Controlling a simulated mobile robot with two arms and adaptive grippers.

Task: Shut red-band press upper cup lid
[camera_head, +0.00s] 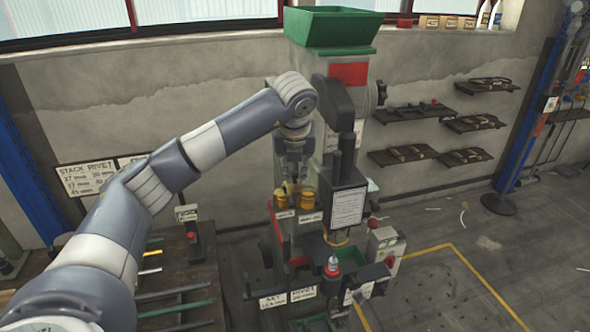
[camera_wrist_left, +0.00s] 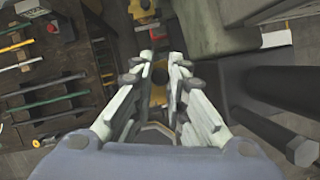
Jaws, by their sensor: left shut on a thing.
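The red-band press (camera_head: 348,73) stands in the middle of the head view, with a green hopper on top. Two brass-coloured cups, a left one (camera_head: 281,198) and a right one (camera_head: 308,200), sit on its front above small white labels. My left gripper (camera_head: 291,183) points down just above and behind these cups. In the left wrist view its fingers (camera_wrist_left: 161,62) are close together, with a yellowish part (camera_wrist_left: 158,92) partly visible between them. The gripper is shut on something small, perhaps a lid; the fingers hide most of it. My right gripper is not in view.
A dark press block with a white notice (camera_head: 347,206) stands close right of the cups. A bench with rods (camera_head: 175,292) is at lower left. Wall shelves (camera_head: 413,112) are at right, above open floor.

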